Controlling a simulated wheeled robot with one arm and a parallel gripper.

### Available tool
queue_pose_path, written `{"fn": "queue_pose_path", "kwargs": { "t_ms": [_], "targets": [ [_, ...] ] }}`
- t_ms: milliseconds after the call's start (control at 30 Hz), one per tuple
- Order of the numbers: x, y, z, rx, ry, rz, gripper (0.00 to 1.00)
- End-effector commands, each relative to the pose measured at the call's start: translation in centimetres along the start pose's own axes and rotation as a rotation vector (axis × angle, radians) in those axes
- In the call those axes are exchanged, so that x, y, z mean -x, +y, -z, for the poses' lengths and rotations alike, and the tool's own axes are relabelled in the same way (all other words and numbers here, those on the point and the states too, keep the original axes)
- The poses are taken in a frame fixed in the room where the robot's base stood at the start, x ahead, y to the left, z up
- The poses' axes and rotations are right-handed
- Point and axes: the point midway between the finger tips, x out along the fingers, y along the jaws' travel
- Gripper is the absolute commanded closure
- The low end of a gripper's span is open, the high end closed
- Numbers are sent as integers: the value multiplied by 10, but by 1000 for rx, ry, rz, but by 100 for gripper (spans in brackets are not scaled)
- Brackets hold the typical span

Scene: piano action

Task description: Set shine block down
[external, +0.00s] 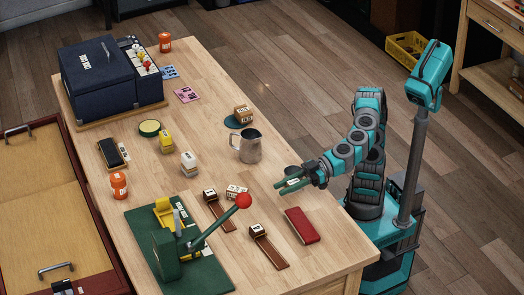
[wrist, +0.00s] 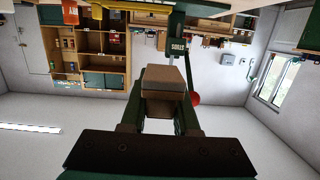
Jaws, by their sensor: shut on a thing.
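My gripper (external: 292,181) is above the right part of the wooden table (external: 325,240), its fingers level and pointing left. In the wrist view it is shut on a block (wrist: 165,80) with a brown-grey face, taken to be the shine block. The block sits between the green fingertips, clear of the table. In the external view the fingers hide most of it, and no label on it can be read.
A green press (external: 180,250) with a red-knobbed lever, strapped blocks (external: 268,248) and a white-labelled block (external: 237,191) are nearby. Bare wood shows between them.

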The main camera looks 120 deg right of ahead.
Motion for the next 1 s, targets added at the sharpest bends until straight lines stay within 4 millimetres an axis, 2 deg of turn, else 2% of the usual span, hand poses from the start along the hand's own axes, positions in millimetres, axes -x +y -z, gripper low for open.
{"fn": "queue_pose_path", "kwargs": {
  "t_ms": [33, 200, 600, 800, 1000],
  "targets": [
    [8, -11, -4, 0, 0, 10, 100],
    [32, -32, -13, 0, 0, 4, 100],
    [104, -75, -53, 2, 2, -8, 100],
    [144, -86, -79, -2, 4, -15, 100],
    [174, -90, -99, -3, 4, -17, 100]
  ]
}}
